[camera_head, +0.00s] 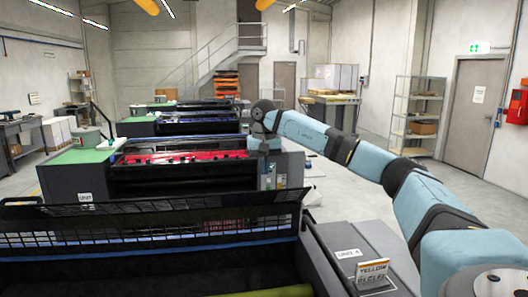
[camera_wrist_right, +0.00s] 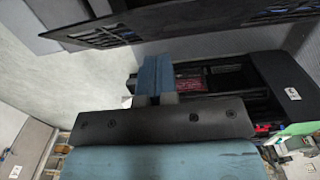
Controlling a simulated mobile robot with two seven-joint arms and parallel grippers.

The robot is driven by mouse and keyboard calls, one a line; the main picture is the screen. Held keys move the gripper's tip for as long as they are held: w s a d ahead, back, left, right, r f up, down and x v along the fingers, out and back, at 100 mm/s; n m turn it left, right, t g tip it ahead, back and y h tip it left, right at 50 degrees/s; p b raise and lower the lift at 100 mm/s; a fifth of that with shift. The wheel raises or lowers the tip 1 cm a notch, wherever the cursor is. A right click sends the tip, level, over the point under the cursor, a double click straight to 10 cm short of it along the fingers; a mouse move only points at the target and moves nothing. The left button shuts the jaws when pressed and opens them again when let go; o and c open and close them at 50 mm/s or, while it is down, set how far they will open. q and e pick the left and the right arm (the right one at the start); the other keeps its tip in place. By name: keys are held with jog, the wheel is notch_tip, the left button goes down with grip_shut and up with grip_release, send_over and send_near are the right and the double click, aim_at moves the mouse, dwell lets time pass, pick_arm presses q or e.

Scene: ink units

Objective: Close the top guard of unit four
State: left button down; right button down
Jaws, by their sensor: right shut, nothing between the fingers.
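Unit four fills the near foreground of the head view, with its label (camera_head: 348,253) on the grey right end housing. Its top guard (camera_head: 150,225) is a long black mesh panel that stands raised along the far side of the open unit. In the right wrist view the dark mesh guard (camera_wrist_right: 210,22) runs across the top. My right gripper (camera_head: 270,182) is beyond the guard's right end, pointing down, shut and empty. Its closed blue fingers (camera_wrist_right: 154,80) show in the wrist view, apart from the guard. My left gripper is not in view.
A card reading YELLOW (camera_head: 373,272) stands on the right end housing. Behind the guard is another unit with red ink (camera_head: 180,157) and a green top (camera_head: 85,150); further units stand behind it. Clear floor (camera_head: 345,195) lies to the right, before shelves (camera_head: 415,115).

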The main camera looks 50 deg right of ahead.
aim_at(266, 191)
jog(key=s+a+f, duration=0.2)
jog(key=f, duration=0.1)
jog(key=shift+s+p, duration=0.2)
jog(key=shift+p, duration=0.1)
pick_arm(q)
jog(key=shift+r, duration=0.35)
pick_arm(e)
jog(key=shift+w+f, duration=0.1)
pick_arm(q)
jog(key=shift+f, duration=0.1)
